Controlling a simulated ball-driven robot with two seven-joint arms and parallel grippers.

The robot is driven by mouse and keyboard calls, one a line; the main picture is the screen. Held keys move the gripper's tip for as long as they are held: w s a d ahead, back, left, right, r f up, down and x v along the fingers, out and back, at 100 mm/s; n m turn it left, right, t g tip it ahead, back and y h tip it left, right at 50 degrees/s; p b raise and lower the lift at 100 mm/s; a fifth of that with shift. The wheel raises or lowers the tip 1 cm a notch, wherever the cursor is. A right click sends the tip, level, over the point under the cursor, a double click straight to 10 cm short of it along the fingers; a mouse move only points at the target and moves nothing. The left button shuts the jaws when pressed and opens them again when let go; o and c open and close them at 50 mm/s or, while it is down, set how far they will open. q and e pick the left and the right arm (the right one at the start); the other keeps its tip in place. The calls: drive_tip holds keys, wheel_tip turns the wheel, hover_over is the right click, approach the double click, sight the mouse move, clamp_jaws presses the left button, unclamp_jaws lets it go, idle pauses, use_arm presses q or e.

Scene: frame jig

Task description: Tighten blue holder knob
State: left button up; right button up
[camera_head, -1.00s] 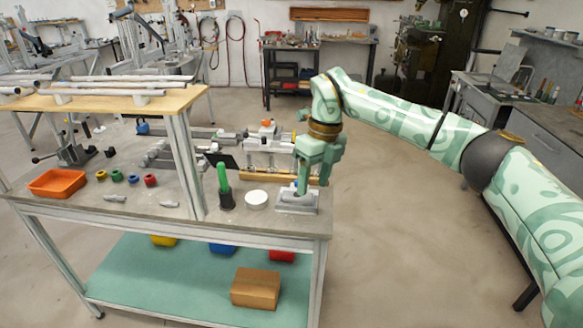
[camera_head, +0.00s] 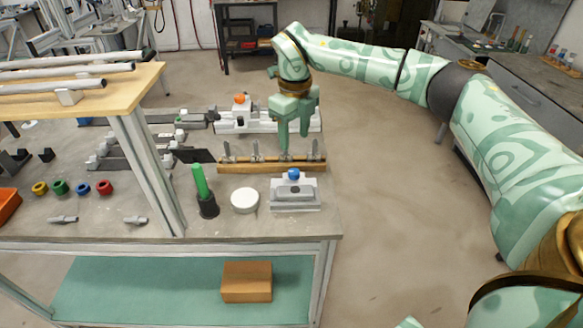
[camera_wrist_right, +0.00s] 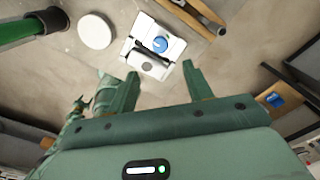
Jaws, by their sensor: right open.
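The blue knob (camera_head: 293,174) sits on top of a light grey holder (camera_head: 296,200) near the front right corner of the bench. My right gripper (camera_head: 294,147) points down behind and above the knob in the head view, apart from it. In the right wrist view, the blue knob (camera_wrist_right: 160,44) lies ahead of the fingers on the pale holder (camera_wrist_right: 177,46). My right gripper (camera_wrist_right: 160,71) is open there, with nothing between its fingers. My left gripper is not in view.
A white round disc (camera_head: 244,200) and a green-handled tool in a dark cup (camera_head: 208,207) stand left of the holder. A wooden rack (camera_head: 252,168) with upright clamps lies behind it. A shelf post (camera_head: 150,170) rises further left. Open floor lies right of the bench.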

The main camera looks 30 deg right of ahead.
sight(294, 171)
wheel_tip(294, 171, down, 10)
drive_tip(key=shift+r+b, duration=0.1)
drive_tip(key=shift+b, duration=1)
drive_tip(key=shift+f, duration=0.6)
drive_tip(key=c, duration=1)
